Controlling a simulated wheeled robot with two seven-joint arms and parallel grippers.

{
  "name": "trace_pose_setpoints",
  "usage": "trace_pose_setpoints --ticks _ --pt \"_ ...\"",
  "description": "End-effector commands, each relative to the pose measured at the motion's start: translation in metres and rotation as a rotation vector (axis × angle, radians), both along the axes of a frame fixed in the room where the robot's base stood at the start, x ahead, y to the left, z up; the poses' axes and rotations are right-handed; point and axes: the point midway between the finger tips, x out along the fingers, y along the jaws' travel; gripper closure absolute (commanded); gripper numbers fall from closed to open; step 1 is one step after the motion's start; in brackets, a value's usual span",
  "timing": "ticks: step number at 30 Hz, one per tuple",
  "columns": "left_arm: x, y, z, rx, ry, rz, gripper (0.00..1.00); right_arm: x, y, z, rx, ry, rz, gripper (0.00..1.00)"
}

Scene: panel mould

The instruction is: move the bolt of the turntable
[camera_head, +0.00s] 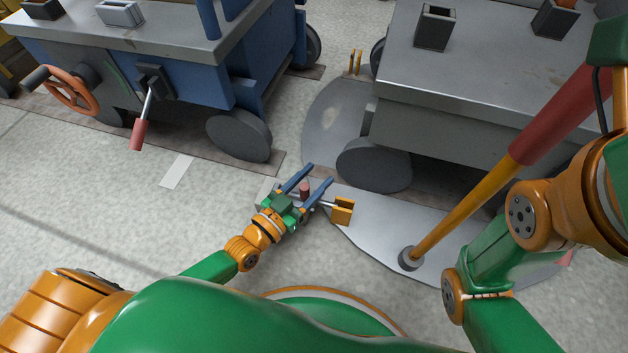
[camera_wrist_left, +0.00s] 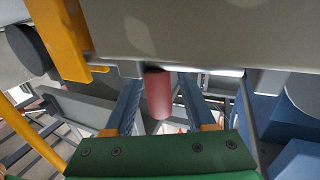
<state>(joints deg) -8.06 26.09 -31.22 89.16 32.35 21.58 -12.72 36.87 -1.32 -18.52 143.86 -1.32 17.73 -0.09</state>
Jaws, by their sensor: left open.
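The turntable (camera_head: 365,232) is a flat grey plate at floor level, at the centre of the head view. Its bolt has a red-brown knob (camera_head: 304,189) and a thin metal rod running to a yellow bracket (camera_head: 343,211) on the plate. My left gripper (camera_head: 320,173) is open, its two blue fingers low over the plate's edge with the knob between them. In the left wrist view the knob (camera_wrist_left: 158,94) stands between the fingers, with a gap visible on each side. The yellow bracket (camera_wrist_left: 68,42) is at the upper left there. My right gripper is out of view.
A long yellow and red pole (camera_head: 462,212) rises from a socket on the plate. A grey wheeled cart (camera_head: 450,105) stands behind, and a blue cart (camera_head: 190,85) with an orange handwheel (camera_head: 72,90) stands at left. Floor at left is clear.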

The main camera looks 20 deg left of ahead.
Motion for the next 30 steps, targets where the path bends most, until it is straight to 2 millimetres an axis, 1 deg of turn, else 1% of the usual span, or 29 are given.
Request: trace_pose_setpoints --ticks 3,4,5,6,8,9,10,30 --pt "-0.0001 0.0002 0.0005 0.0 0.0 0.0 0.45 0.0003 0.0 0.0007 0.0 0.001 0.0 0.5" --pt "-0.0002 0.0002 0.0005 0.0 0.0 0.0 0.5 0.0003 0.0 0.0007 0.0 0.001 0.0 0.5" --pt "-0.0002 0.0002 0.0005 0.0 0.0 0.0 0.58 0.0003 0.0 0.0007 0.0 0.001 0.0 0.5" --pt "-0.0003 0.0003 0.0004 0.0 0.0 0.0 0.69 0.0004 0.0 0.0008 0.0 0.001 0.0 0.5" --pt "-0.0003 0.0003 0.0004 0.0 0.0 0.0 0.85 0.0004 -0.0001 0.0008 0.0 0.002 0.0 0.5" --pt "-0.0003 0.0003 0.0003 0.0 0.0 0.0 0.96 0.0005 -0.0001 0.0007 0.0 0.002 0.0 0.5" --pt "-0.0004 0.0003 0.0003 0.0 0.0 0.0 1.0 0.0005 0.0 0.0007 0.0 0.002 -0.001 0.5" --pt "-0.0004 0.0005 -0.0001 0.0 0.001 0.001 1.0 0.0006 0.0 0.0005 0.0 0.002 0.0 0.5"
